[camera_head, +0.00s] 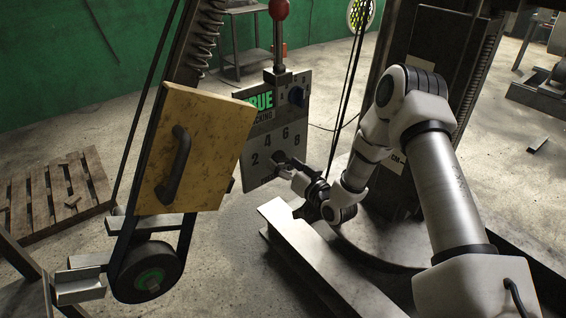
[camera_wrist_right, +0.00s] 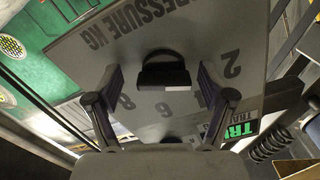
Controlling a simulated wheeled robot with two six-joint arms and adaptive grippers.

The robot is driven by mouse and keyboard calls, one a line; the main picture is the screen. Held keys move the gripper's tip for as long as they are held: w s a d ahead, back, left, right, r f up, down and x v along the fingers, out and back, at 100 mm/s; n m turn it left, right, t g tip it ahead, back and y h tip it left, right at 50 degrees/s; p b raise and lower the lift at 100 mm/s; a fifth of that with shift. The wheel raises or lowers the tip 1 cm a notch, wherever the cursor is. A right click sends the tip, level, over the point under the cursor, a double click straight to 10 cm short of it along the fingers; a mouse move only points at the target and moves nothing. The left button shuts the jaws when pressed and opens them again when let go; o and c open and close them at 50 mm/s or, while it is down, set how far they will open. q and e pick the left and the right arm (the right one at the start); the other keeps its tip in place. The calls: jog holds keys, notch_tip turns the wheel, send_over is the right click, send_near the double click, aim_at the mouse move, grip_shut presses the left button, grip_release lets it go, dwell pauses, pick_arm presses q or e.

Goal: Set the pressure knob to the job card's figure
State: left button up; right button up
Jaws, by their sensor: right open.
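The pressure knob (camera_wrist_right: 164,74) is a dark round knob with a bar grip on a grey panel (camera_wrist_right: 255,40) lettered "PRESSURE KG". The figures 2, 4, 6 and 8 are printed around it. In the head view the knob (camera_head: 279,157) sits low on the panel, partly hidden by my right gripper (camera_head: 286,166). In the right wrist view, the open fingers of my right gripper (camera_wrist_right: 160,78) stand on either side of the knob, with gaps; I cannot tell which figure it points at. I cannot make out a job card. My left gripper is out of view.
A red-ball lever (camera_head: 279,10) rises above. A yellow board (camera_head: 207,135) with a dark handle stands left of the panel. A steel beam (camera_head: 310,255) runs below my right gripper.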

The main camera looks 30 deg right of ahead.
jog(key=shift+w+a+r, duration=0.2)
jog(key=shift+w, duration=0.05)
jog(key=shift+f, duration=0.1)
jog(key=c, duration=1.2)
jog(key=shift+o, duration=0.2)
